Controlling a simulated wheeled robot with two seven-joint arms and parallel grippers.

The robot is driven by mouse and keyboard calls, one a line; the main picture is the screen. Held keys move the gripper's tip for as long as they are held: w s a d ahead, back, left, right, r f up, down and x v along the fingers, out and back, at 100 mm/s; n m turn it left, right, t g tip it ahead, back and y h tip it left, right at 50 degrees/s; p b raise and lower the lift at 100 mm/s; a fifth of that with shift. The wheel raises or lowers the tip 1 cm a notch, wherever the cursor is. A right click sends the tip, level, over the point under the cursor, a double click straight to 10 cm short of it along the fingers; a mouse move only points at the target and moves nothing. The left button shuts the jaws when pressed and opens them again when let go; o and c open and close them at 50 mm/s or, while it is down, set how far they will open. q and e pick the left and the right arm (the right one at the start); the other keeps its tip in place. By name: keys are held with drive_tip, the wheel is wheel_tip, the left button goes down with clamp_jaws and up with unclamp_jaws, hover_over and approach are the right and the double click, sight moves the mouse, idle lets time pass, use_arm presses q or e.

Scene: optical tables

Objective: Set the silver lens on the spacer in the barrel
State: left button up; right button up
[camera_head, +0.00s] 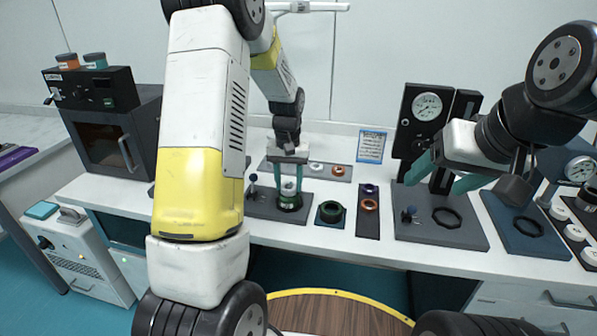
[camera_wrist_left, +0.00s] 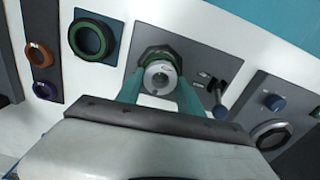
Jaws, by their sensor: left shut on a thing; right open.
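My left gripper (camera_head: 289,184) comes down from behind my left arm and is shut on the silver lens (camera_head: 288,188), a small pale round piece. The lens is right over the green-banded barrel (camera_head: 289,203), which stands on a dark plate. In the left wrist view the lens (camera_wrist_left: 160,75) sits between the teal fingers, with the dark green barrel rim (camera_wrist_left: 155,52) behind it. I cannot tell whether the lens touches the barrel. The spacer inside is hidden. My right gripper (camera_head: 441,176) is open and empty above another dark plate on the right.
A green ring on a teal base (camera_head: 331,211) and a dark strip with rings (camera_head: 368,214) lie right of the barrel. A blue-knobbed lever (camera_wrist_left: 221,111) stands beside the barrel. A tray (camera_head: 325,171) is behind. A gauge press (camera_head: 427,107) stands at the back right.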

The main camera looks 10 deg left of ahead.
use_arm(q)
drive_tip(key=shift+f, duration=0.15)
idle(0.5)
drive_tip(key=o, duration=1.4)
drive_tip(key=shift+o, duration=0.2)
wheel_tip(320, 180, up, 8)
drive_tip(key=s+r+t, duration=0.2)
drive_tip(key=s+r, duration=0.2)
drive_tip(key=s, duration=0.4)
drive_tip(key=s+d+r+t+h, duration=0.1)
drive_tip(key=s+r+t, duration=0.1)
drive_tip(key=s+r, duration=0.3)
drive_tip(key=s+d+r+m+t+h, duration=0.1)
drive_tip(key=s+r, duration=0.4)
drive_tip(key=s, duration=0.6)
drive_tip(key=shift+s+r+t, duration=0.2)
drive_tip(key=shift+s+t, duration=0.05)
drive_tip(key=shift+t, duration=0.35)
